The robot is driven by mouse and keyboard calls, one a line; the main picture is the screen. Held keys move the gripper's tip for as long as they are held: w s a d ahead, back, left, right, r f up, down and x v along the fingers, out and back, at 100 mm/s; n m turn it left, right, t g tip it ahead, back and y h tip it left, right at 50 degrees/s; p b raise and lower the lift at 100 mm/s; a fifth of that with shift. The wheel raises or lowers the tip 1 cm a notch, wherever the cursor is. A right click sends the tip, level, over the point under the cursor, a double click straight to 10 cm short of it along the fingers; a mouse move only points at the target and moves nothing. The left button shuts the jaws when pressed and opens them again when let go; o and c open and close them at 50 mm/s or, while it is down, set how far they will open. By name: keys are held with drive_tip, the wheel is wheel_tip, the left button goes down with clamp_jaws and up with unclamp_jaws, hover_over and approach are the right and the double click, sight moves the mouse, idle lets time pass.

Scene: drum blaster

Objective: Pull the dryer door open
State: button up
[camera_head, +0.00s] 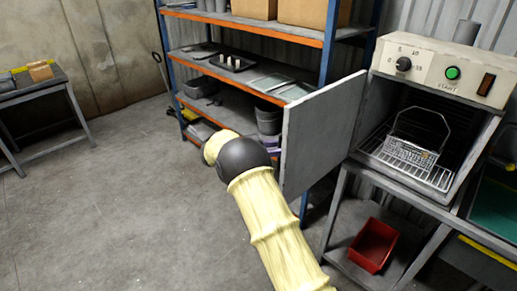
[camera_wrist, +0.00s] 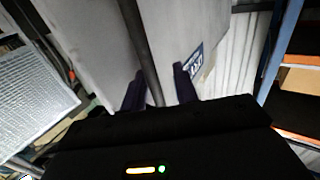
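The dryer (camera_head: 440,75) stands at the right in the head view. Its grey door (camera_head: 322,132) is swung wide open to the left, showing the chamber. A wire basket (camera_head: 412,143) sits on the rack inside. My arm reaches toward the door's outer side, and the door hides my gripper in the head view. In the wrist view my gripper (camera_wrist: 160,72) has its two dark fingers apart. A dark bar (camera_wrist: 138,40), which looks like the door handle, runs between them, nearer the left finger. A clear gap shows on the right. The grey door face (camera_wrist: 185,30) lies behind.
A blue and orange shelf rack (camera_head: 300,35) with trays and boxes stands behind the door. A red bin (camera_head: 373,245) sits on the shelf under the dryer. A grey table (camera_head: 35,85) is at the far left. The floor (camera_head: 110,200) at left is clear.

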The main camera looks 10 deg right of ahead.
drive_tip(key=a+b, duration=0.1)
drive_tip(key=a, duration=1.6)
drive_tip(key=shift+a+b, duration=0.2)
drive_tip(key=shift+b, duration=0.2)
drive_tip(key=shift+s, duration=0.1)
